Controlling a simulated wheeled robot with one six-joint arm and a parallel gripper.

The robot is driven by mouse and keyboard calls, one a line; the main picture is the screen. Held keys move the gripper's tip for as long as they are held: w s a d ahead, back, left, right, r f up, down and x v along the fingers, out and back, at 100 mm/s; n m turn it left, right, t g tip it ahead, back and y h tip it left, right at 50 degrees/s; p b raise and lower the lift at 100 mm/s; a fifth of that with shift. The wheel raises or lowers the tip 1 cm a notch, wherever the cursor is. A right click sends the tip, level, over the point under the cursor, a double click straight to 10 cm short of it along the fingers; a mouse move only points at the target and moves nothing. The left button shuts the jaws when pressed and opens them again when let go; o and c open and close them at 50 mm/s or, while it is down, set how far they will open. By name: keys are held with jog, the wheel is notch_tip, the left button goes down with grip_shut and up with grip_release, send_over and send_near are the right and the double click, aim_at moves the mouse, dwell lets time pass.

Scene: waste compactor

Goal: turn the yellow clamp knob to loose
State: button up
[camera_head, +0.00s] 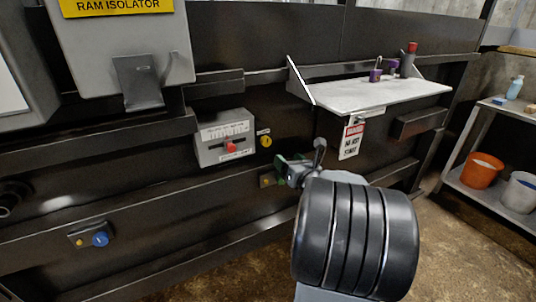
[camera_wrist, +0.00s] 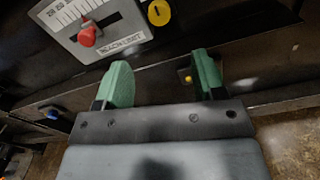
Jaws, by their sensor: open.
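The yellow knob (camera_head: 265,141) sits on the dark machine face, just right of a grey box with a red slider, under a small yellow label. It also shows in the wrist view as a round yellow disc (camera_wrist: 159,12) at the top, with a dark mark on it. Its setting is too small to read. My gripper (camera_head: 282,170) is open and empty, below and slightly right of the knob, apart from it. In the wrist view its two green fingers (camera_wrist: 163,75) are spread wide, with the knob beyond and above the gap between them.
The grey slider box (camera_head: 223,138) is left of the knob, its red slider (camera_wrist: 88,36) jutting out. A small yellow button (camera_wrist: 188,78) shows between my fingers. A white shelf (camera_head: 375,93) with purple padlocks and a hanging tag (camera_head: 351,140) juts out at upper right. A blue knob (camera_head: 100,239) is lower left.

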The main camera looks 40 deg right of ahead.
aim_at(268, 142)
jog(key=shift+n, duration=0.4)
jog(key=w, duration=0.4)
jog(key=w+d, duration=0.1)
jog(key=w, duration=0.8)
jog(key=shift+w+d+f, duration=0.2)
jog(key=shift+d, duration=0.1)
jog(key=c, duration=0.9)
